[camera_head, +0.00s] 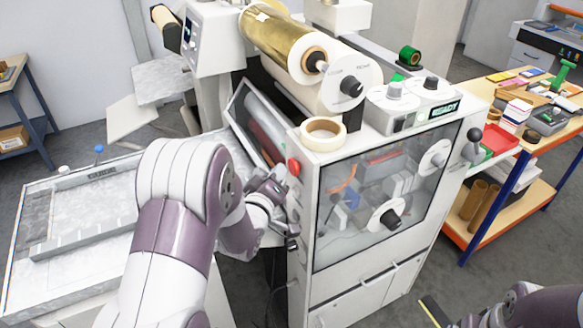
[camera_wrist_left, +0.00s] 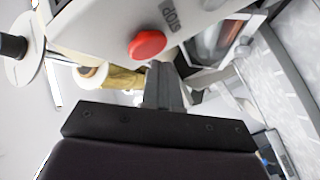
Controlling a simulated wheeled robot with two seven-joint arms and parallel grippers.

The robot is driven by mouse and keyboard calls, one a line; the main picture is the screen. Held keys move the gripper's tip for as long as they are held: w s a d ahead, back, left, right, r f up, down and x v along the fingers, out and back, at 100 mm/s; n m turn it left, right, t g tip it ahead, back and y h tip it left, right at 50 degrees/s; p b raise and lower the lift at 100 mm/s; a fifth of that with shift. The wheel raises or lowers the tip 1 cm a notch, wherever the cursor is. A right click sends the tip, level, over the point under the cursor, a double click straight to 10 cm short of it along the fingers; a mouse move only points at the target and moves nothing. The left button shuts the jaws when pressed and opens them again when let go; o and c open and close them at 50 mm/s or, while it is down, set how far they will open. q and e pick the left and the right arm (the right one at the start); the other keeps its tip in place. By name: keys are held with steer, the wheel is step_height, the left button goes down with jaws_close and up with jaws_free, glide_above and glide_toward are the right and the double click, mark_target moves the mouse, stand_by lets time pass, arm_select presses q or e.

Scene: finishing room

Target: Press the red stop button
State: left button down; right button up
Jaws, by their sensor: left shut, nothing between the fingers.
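The red stop button (camera_head: 294,167) sits on the left front edge of the white machine (camera_head: 345,285), below a roll of tape. In the left wrist view the red button (camera_wrist_left: 147,44) is a round cap beside the word STOP on a pale panel. My left gripper (camera_head: 279,182) is beside the button, just left of and below it in the head view. In the left wrist view its fingers (camera_wrist_left: 164,84) are together and empty, pointing toward the panel, with the button off to their left. Contact with the button does not show. My right gripper (camera_head: 470,321) is partly cut off at the lower right.
The machine carries a gold foil roll (camera_head: 283,38), a tape roll (camera_head: 323,132) and a display reading READY (camera_head: 444,110). A flat grey feed table (camera_head: 75,240) lies left. A workbench (camera_head: 545,155) with tools stands right. Floor between machine and bench is open.

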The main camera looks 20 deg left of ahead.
arm_select(q)
steer(key=shift+s+a, duration=0.15)
steer(key=s+a, duration=0.3)
steer(key=shift+s+a, duration=0.1)
steer(key=shift+s, duration=0.25)
stand_by(0.9)
